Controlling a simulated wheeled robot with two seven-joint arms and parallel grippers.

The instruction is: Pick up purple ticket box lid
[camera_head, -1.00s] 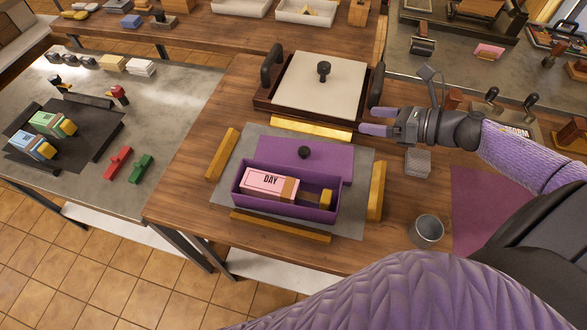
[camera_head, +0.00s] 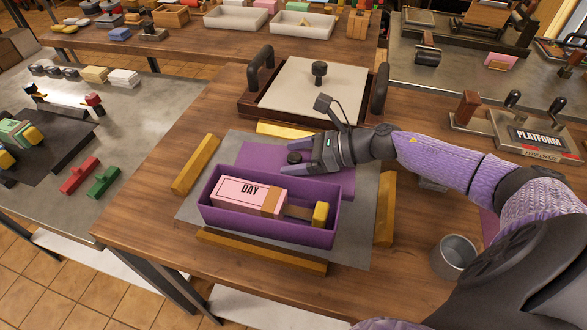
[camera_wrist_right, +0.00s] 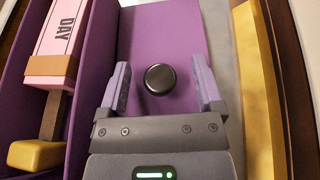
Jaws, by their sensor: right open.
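The purple ticket box lid (camera_head: 256,155) lies flat on the grey mat, behind the open purple box (camera_head: 215,200). Its round black knob (camera_head: 294,158) stands up from it. The box holds a pink DAY block (camera_head: 243,192) and a wooden piece with a yellow end. My right gripper (camera_head: 294,161) is open at the knob. My left gripper is not in view.
Yellow bars (camera_head: 262,250) frame the grey mat (camera_head: 195,205). A tray with a pale plate (camera_head: 300,86) and dark handles stands behind.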

